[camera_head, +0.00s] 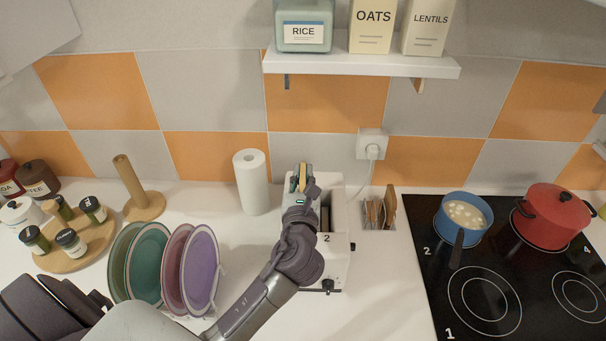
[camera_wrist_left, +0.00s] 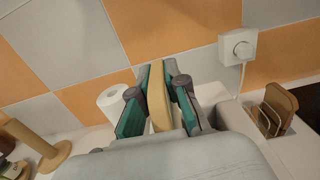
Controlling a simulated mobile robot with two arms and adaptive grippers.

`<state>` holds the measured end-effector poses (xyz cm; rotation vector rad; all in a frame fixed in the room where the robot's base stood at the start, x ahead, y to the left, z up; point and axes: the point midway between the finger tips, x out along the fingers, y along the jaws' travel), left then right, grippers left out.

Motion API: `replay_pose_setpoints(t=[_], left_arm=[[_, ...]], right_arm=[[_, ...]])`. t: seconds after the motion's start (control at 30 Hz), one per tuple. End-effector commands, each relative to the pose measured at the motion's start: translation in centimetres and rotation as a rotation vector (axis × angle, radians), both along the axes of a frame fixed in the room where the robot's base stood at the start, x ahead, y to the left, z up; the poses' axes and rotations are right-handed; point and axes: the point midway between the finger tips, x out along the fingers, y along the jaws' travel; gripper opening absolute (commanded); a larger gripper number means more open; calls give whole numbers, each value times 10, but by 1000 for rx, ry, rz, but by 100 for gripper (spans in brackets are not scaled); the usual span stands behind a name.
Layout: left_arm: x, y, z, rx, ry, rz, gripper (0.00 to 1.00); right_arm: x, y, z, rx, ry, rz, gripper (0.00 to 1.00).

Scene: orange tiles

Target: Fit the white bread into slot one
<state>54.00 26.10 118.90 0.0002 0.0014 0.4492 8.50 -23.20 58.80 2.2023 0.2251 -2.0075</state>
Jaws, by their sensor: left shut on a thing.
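My left gripper (camera_head: 301,183) is shut on a slice of white bread (camera_head: 303,172). In the left wrist view the pale bread (camera_wrist_left: 158,95) stands on edge between the teal pads of the gripper (camera_wrist_left: 158,100). The white toaster (camera_head: 335,262) stands under and beside the gripper. Its right slot, by the mark 2, shows dark and open. The left part of the toaster top is hidden by my gripper and wrist. The bread is over that left side; I cannot tell whether its lower edge is inside a slot. My right gripper is not in view.
A rack with slices (camera_head: 378,213) stands right of the toaster, below a wall socket (camera_head: 372,144). A paper roll (camera_head: 251,182) and upright plates (camera_head: 200,268) stand to the left. A shelf (camera_head: 360,64) hangs above. The hob (camera_head: 505,262) with pots is at right.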

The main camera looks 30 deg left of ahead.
Motion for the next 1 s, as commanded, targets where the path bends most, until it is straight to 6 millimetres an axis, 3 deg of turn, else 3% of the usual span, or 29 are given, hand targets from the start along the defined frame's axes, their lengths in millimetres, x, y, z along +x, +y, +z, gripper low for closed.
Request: replay_pose_setpoints(t=[1.0], left_arm=[[0, 0, 1, 0, 0, 0, 0]], right_arm=[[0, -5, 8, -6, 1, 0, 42]])
